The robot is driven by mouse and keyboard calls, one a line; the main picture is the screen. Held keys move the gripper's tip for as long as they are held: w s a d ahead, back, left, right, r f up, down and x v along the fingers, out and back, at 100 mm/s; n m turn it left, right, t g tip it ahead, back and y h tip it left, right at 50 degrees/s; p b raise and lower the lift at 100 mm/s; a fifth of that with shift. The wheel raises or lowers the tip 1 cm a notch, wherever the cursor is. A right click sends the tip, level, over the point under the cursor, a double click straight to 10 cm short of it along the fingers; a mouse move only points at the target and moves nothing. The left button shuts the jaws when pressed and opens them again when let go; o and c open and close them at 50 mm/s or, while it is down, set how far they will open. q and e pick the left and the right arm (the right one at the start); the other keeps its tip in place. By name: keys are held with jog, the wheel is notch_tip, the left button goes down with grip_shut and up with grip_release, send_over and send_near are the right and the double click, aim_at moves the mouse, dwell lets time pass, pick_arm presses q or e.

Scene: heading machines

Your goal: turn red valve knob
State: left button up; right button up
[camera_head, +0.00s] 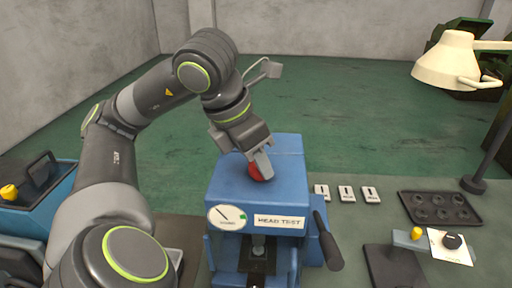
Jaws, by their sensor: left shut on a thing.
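My left gripper (262,166) reaches down from above and is shut on the knob. Its fingers cover part of the knob, so its exact turn cannot be told. A round dial (227,217) and a "HEAD TEST" label are on the machine's front. My right gripper is not in view.
A dark lever (327,241) sticks out at the machine's right. Several small white labelled tags, a dark tray (440,208) with round hollows and a cream lamp (449,62) stand to the right. A blue machine (38,205) is at far left.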

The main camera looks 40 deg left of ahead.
pick_arm(q)
jog(key=shift+r+n+y+p, duration=0.1)
jog(key=shift+n+y+p, duration=0.4)
jog(key=shift+n, duration=0.5)
jog(key=o, duration=1)
jog(key=p+v, duration=0.1)
jog(key=v, duration=0.6)
notch_tip(320, 180, up, 10)
jog(key=p, duration=0.5)
send_over(246, 184)
jog(key=s, duration=0.4)
jog(key=shift+s+a+f, duration=0.1)
jog(key=shift+s+f, duration=0.05)
jog(key=shift+f, duration=0.1)
jog(key=shift+f, duration=0.1)
